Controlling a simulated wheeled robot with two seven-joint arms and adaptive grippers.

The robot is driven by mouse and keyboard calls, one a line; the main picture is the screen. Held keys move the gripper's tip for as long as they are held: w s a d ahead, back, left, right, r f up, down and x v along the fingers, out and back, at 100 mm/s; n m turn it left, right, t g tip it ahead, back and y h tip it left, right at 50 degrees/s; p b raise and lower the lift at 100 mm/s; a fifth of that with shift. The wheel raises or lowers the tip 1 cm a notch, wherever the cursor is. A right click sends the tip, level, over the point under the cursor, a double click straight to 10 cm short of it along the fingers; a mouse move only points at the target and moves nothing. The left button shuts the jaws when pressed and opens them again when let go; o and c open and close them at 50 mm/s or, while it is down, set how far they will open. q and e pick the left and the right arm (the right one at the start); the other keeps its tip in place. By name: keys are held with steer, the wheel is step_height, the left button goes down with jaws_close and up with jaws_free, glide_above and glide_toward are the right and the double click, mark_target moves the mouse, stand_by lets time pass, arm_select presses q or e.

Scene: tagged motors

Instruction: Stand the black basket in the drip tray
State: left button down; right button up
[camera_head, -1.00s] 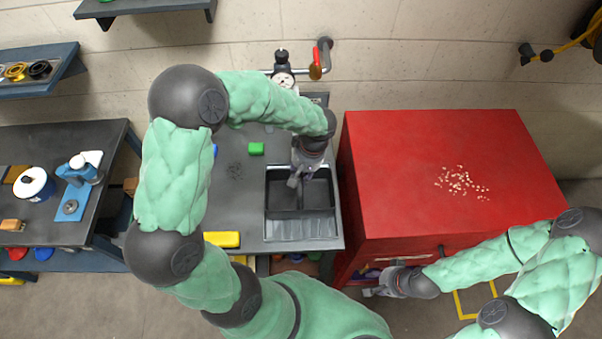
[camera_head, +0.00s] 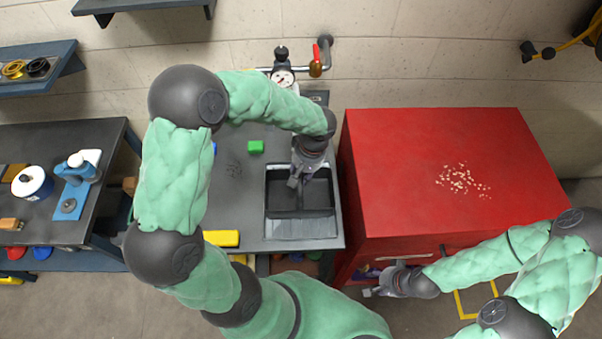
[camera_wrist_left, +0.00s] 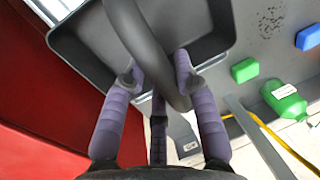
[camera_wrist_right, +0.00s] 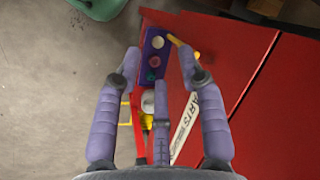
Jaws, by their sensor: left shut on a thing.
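The black basket (camera_head: 318,195) is at the right side of the grey bench in the head view. Its curved handle also shows in the left wrist view (camera_wrist_left: 140,35). My left gripper (camera_head: 294,182) is shut on that handle, above the basket, and the handle passes between the fingers (camera_wrist_left: 182,92). The grey drip tray (camera_head: 300,230) shows at the basket's near side; the basket covers the rest. I cannot tell whether the basket touches the tray floor or hangs just above it. My right gripper (camera_head: 368,292) is open and empty in front of the red cabinet; its fingers (camera_wrist_right: 160,62) are apart.
The red cabinet (camera_head: 440,180) stands close on the right, with crumbs on top. A green block (camera_head: 256,147) and a yellow block (camera_head: 222,238) lie on the bench. A gauge and red-handled valve (camera_head: 316,62) are behind. A purple item (camera_wrist_right: 155,55) shows below my right gripper.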

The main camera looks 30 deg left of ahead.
arm_select(q)
steer(key=c, duration=0.9)
jaws_free()
steer(key=r, duration=0.4)
steer(key=w+d+r, duration=0.1)
steer(key=r, duration=0.3)
steer(key=d+r, duration=0.1)
steer(key=r, duration=0.3)
steer(key=shift+w, duration=0.15)
steer(key=shift+f, duration=0.1)
